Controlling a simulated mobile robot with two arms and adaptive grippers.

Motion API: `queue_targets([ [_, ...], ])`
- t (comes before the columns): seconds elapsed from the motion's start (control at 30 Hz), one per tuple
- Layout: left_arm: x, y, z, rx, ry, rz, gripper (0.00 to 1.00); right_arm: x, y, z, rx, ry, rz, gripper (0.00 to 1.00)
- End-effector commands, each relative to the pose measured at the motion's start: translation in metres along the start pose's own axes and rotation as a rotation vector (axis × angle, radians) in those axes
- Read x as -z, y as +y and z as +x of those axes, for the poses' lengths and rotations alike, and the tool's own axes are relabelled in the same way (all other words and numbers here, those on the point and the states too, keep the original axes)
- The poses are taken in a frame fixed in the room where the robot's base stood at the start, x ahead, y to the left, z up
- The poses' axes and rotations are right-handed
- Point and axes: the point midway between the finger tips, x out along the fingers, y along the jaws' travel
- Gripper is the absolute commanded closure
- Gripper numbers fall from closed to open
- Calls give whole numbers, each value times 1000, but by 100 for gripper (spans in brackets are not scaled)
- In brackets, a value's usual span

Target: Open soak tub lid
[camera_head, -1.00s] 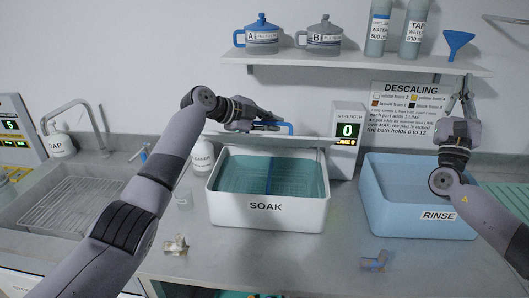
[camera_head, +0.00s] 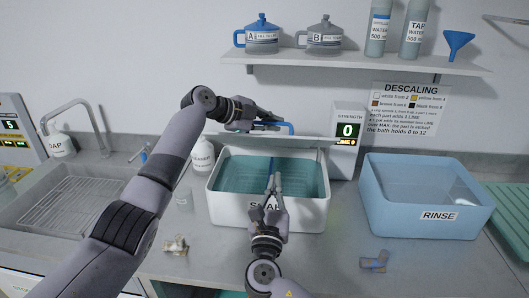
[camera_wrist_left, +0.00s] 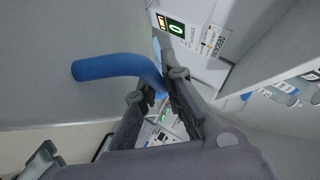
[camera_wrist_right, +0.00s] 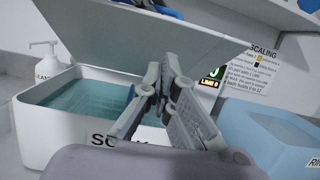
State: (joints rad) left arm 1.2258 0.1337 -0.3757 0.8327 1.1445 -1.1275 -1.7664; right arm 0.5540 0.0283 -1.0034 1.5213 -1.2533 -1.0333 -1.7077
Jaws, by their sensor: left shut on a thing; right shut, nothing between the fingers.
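The white soak tub (camera_head: 229,207) stands on the counter, with teal liquid (camera_head: 240,173) inside. Its lid (camera_head: 290,138) is raised at the back and seen nearly edge-on in the head view; the right wrist view shows it as a tilted pale slab (camera_wrist_right: 130,38) above the tub. The blue lid handle (camera_wrist_left: 108,66) is between the fingers of my left gripper (camera_head: 266,125), which is shut on it. My right gripper (camera_head: 274,182) is shut and empty, in front of the raised lid and over the tub's front in the head view, hiding part of the SOAK label.
The blue rinse tub (camera_head: 375,205) stands to the right. The strength display (camera_head: 347,130) reads 0 behind the soak tub. A cleaner bottle (camera_head: 202,157) is at its left. Small fittings (camera_head: 175,245) (camera_head: 374,262) lie on the front counter. A shelf (camera_head: 360,62) hangs above.

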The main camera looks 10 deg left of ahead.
Motion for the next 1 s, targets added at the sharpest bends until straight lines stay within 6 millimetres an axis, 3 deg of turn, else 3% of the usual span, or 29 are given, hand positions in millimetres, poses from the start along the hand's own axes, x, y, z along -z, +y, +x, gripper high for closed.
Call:
queue_targets([
  [0.1, 0, 0, -1, -1, 0, 2, 100, 6, 25, -22, -19, 67, 29, 100],
  [0.27, 0, 0, -1, -1, 0, 2, 100, 9, 35, -22, -28, 92, 35, 100],
  [0.77, 0, 0, -1, 0, -1, 2, 100, 17, 37, 74, -27, 90, 33, 100],
  [1.0, 0, 0, -1, 0, -1, 2, 100, -4, 37, 97, -28, 90, 35, 100],
])
